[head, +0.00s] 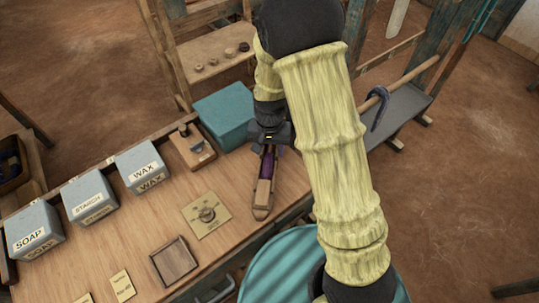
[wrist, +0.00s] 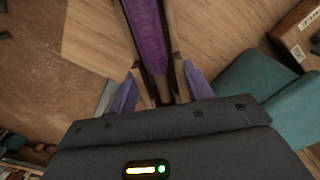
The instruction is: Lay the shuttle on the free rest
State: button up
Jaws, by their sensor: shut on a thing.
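The shuttle (head: 263,192) is a long wooden boat shape with a purple filling and a pointed end. My gripper (head: 269,147) is shut on it at its far part, and its near tip points toward the front of the bench. In the wrist view the shuttle (wrist: 150,32) runs up between the two purple-tipped fingers of my gripper (wrist: 160,78). It is over the wooden bench top; whether it touches the wood, I cannot tell. I cannot make out which thing is the free rest.
A teal box (head: 224,115) stands close behind my gripper. A wooden block with a dark fitting (head: 193,147), a square plate with a round knob (head: 207,213) and a shallow tray (head: 173,262) lie left of the shuttle. Labelled tins, such as WAX (head: 142,165), line the back.

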jog(key=shift+f, duration=0.2)
notch_tip(320, 180, down, 4)
jog(key=shift+r, duration=0.2)
dwell(0.3)
jog(key=o, duration=1.1)
jog(key=shift+o, duration=0.2)
notch_tip(320, 180, up, 12)
jog(key=shift+r, duration=0.1)
